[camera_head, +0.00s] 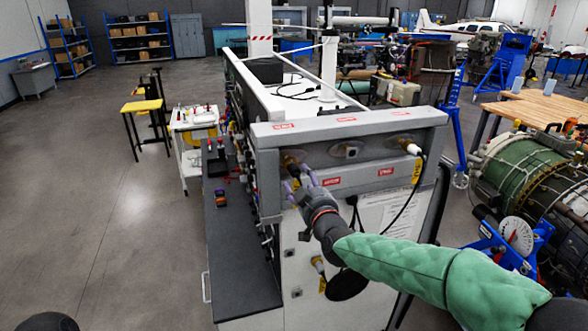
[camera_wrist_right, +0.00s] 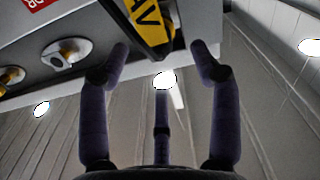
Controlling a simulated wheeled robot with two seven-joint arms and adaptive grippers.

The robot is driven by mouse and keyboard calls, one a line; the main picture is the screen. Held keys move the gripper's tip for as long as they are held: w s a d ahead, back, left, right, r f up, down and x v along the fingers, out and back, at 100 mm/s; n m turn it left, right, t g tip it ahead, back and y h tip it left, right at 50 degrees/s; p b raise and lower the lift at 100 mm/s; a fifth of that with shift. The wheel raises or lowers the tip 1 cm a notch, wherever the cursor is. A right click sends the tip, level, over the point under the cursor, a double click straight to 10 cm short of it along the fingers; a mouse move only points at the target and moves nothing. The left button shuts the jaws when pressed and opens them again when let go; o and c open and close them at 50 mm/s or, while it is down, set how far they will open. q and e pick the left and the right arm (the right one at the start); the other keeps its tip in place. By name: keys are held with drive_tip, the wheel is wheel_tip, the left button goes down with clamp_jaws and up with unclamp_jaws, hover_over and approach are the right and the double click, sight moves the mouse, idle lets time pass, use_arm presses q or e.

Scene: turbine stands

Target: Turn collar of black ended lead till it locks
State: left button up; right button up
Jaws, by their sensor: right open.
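My right gripper (camera_head: 294,183) reaches up to the left end of the grey connector panel (camera_head: 380,150), below a brass-coloured fitting (camera_head: 289,160). In the right wrist view my right gripper (camera_wrist_right: 160,50) is open. A yellow tag (camera_wrist_right: 150,28) with black edges and part of the letters "AV" shows between and beyond its fingertips. I cannot see a collar gripped there. A white-ended lead (camera_head: 412,148) is at the panel's right end, with a black cable and yellow tag below it. I cannot tell which connector is the black-ended one.
A bare round socket (camera_head: 350,150) sits mid-panel and also shows in the right wrist view (camera_wrist_right: 65,52). Another lead (camera_head: 318,265) hangs low on the cabinet front. A green engine (camera_head: 520,170) stands at the right. The floor at the left is open.

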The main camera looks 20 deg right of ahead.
sight(296, 173)
drive_tip(key=w+p, duration=0.1)
drive_tip(key=w, duration=0.6)
drive_tip(key=shift+w+a, duration=0.15)
drive_tip(key=shift+w, duration=0.1)
drive_tip(key=c, duration=1.2)
